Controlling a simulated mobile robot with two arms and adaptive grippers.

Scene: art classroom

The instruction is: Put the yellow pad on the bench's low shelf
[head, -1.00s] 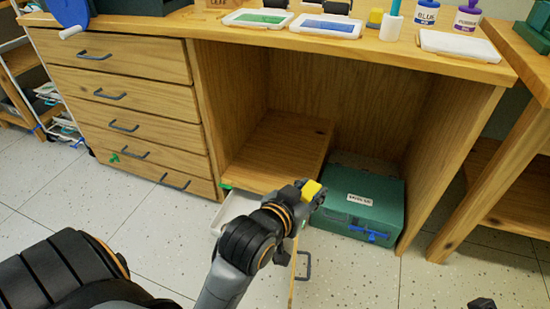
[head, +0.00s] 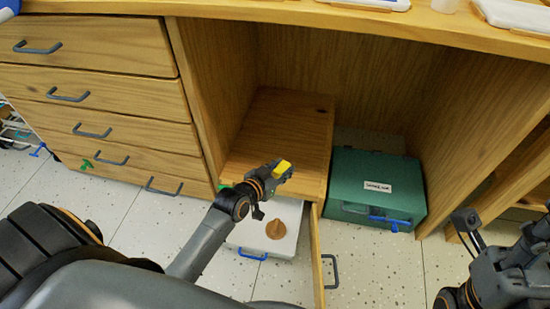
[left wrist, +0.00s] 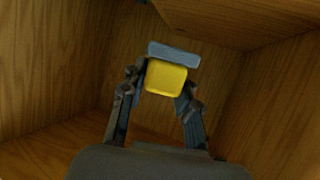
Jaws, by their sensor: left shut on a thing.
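The yellow pad (head: 282,167) is a small block held at the tip of my left gripper (head: 277,173). In the left wrist view the yellow pad (left wrist: 166,78) sits between the two fingers of my left gripper (left wrist: 163,85), which is shut on it. The bench's low shelf (head: 285,130) is a bare wooden board inside the open bay. In the head view the pad appears over the front part of the shelf; its height above the board is hard to tell. My right gripper (head: 464,222) is partly in view at the lower right, and its fingers are unclear.
A green case (head: 370,183) with a blue latch stands on the floor right of the shelf. A white box (head: 272,235) with a brown knob-like object is below the shelf's front. Drawers (head: 90,85) stand left of the bay. The bay's right wall (head: 480,120) bounds it.

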